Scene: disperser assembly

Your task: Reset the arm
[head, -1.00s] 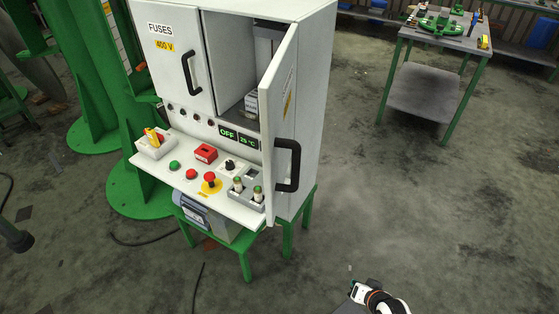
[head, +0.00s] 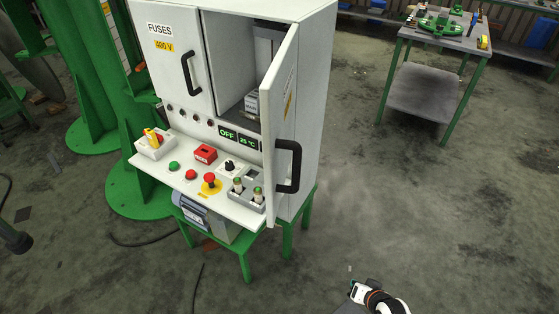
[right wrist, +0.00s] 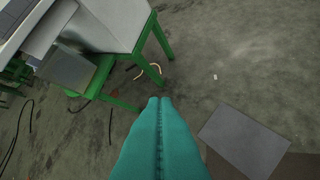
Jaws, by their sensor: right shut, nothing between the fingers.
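My right arm comes in at the bottom of the head view, with its gripper (head: 357,291) low over the floor, right of and apart from the cabinet. In the right wrist view, its teal fingers (right wrist: 160,102) are together with nothing between them. My left gripper is not recognisable in the head view. The white fuse cabinet (head: 180,88) has its left door shut and its right door (head: 283,120) standing open. A grey fuse-like part (head: 252,103) shows inside. The display (head: 228,133) reads OFF.
The control panel carries buttons, a red stop button (head: 210,179) and a grey holder (head: 247,190) with two fuse-like parts. A green-legged table (head: 402,33) with tools stands at the back right. The floor around my right gripper is mostly clear, with a small white piece (right wrist: 215,76) lying there.

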